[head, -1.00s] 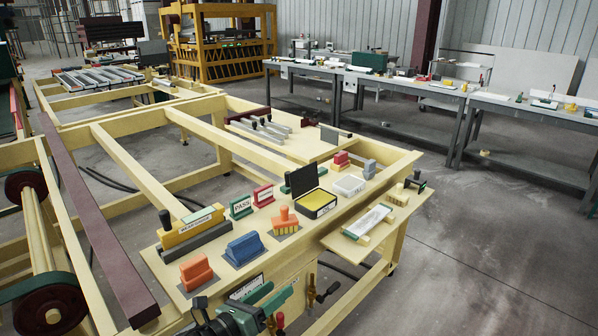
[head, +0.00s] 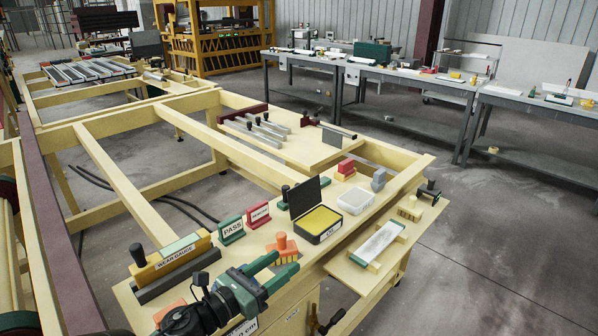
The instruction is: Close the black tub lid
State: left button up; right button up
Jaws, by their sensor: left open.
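The black tub (head: 328,236) sits on the near bench, filled with something yellow. Its black lid (head: 304,196) stands up open at the tub's left rear side. My left gripper (head: 276,270) comes in from the bottom, its green fingers apart and empty. In the picture it is left of and below the tub, close to the orange handled block (head: 284,245), and apart from the lid. My right gripper is not in view.
Green PASS (head: 232,229) and red (head: 258,214) signs stand left of the lid. A white tub (head: 355,201) is right of the black tub. The wear gauge (head: 180,258) lies at left. A side shelf holds a tray (head: 378,243).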

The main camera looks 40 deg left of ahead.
aim_at(304, 196)
jog(key=i+j, duration=0.7)
jog(key=j, duration=0.2)
